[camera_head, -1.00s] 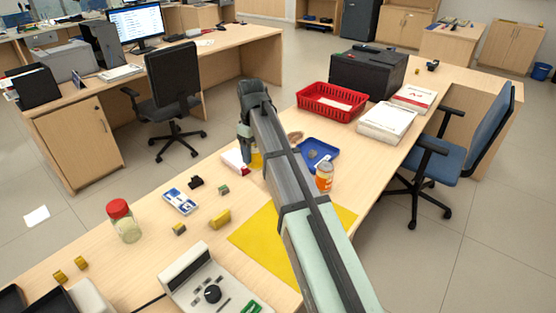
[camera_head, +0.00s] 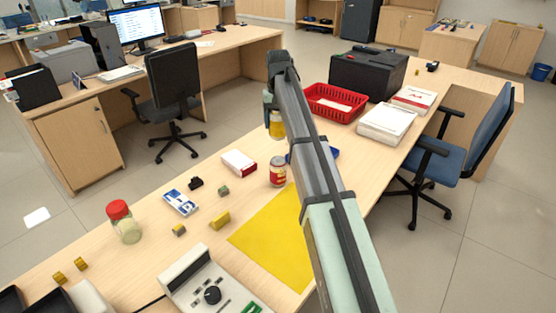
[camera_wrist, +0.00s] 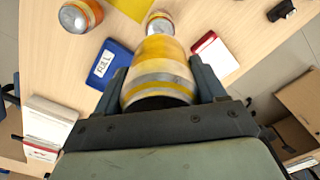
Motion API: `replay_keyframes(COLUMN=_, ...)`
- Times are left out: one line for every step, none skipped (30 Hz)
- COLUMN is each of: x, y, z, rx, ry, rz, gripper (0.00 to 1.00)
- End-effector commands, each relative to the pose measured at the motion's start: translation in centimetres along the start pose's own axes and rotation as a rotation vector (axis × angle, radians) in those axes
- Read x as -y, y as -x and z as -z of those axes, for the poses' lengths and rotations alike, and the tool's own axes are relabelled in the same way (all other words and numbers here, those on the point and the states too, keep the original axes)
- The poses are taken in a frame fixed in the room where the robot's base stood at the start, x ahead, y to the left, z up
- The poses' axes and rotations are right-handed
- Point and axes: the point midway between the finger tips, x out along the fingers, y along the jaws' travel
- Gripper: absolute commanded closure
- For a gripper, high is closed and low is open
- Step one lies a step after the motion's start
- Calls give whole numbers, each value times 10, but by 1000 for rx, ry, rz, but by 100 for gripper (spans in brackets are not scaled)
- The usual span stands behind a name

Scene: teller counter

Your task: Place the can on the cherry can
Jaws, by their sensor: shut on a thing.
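My gripper (camera_wrist: 160,88) is shut on a can with yellow, white and orange bands (camera_wrist: 163,55). In the head view the held can (camera_head: 277,126) shows yellow below the gripper, apparently above the far part of the counter. A red-labelled can (camera_head: 278,172), likely the cherry can, stands upright on the counter, nearer than the held can and apart from it. In the wrist view the standing can (camera_wrist: 160,20) is just beyond the held can's end, partly covered by it. An orange can (camera_wrist: 82,15) stands to the left there; my arm hides it in the head view.
A blue tray (camera_wrist: 112,62) and a white-red box (camera_head: 239,162) flank the standing can. A red basket (camera_head: 335,103), books (camera_head: 387,124) and a black machine (camera_head: 368,74) are at the right.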

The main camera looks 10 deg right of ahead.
Motion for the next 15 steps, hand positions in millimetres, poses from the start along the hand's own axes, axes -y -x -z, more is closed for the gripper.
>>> replay_keyframes(x=0, y=-1, z=0, rx=0, ry=-11, rz=0, gripper=82)
replay_keyframes(x=0, y=-2, z=0, rx=0, ry=-16, rz=0, gripper=82)
replay_keyframes(x=0, y=-5, z=0, rx=0, ry=-21, rz=0, gripper=82)
replay_keyframes(x=0, y=-7, z=0, rx=0, ry=-23, rz=0, gripper=82)
replay_keyframes(x=0, y=-10, z=0, rx=0, ry=-24, rz=0, gripper=82)
replay_keyframes(x=0, y=-16, z=0, rx=0, ry=-24, rz=0, gripper=82)
replay_keyframes(x=0, y=-20, z=-1, rx=1, ry=-24, rz=0, gripper=82)
replay_keyframes(x=0, y=-25, z=-1, rx=1, ry=-24, rz=0, gripper=82)
replay_keyframes(x=0, y=-31, z=-1, rx=1, ry=-23, rz=0, gripper=82)
replay_keyframes(x=0, y=-36, z=-1, rx=1, ry=-23, rz=0, gripper=82)
replay_keyframes(x=0, y=-41, z=-1, rx=1, ry=-22, rz=0, gripper=82)
replay_keyframes(x=0, y=-48, z=-1, rx=1, ry=-22, rz=0, gripper=82)
replay_keyframes(x=0, y=-52, z=-1, rx=1, ry=-22, rz=0, gripper=82)
replay_keyframes(x=0, y=-55, z=-1, rx=1, ry=-22, rz=0, gripper=82)
replay_keyframes(x=0, y=-59, z=-1, rx=0, ry=-22, rz=0, gripper=82)
